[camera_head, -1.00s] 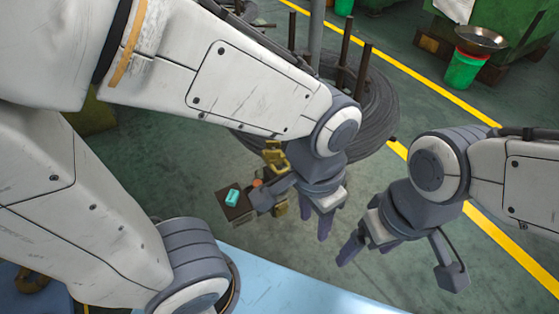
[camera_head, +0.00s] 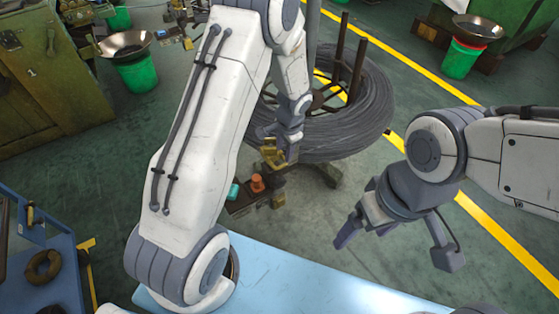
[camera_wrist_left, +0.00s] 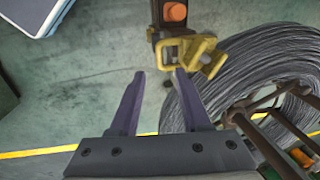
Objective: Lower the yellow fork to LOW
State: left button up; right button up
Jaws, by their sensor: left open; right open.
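The yellow fork (camera_head: 272,153) is on a dark fixture beside the wire coil, just beyond my left wrist in the head view. In the left wrist view the yellow fork (camera_wrist_left: 194,52) is at the upper middle, just past the fingertips. My left gripper (camera_wrist_left: 160,76) is open with nothing between its fingers. Its right fingertip overlaps the fork's lower edge in that picture; I cannot tell whether they touch. In the head view its fingers are mostly hidden by the wrist. My right gripper (camera_head: 355,230) is open and empty, away from the fork.
An orange button (camera_head: 257,183) and a teal part (camera_head: 234,191) sit on the fixture near the fork. The large wire coil (camera_head: 345,130) stands right behind my left wrist. A light blue table (camera_head: 300,285) is in front.

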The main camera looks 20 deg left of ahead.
aim_at(281, 166)
pick_arm(q)
jog(key=f, duration=0.5)
jog(key=a+f, duration=0.1)
jog(key=f, duration=0.1)
jog(key=shift+w+f+b, duration=0.3)
jog(key=shift+w+f, duration=0.05)
grip_shut()
dwell(1.0)
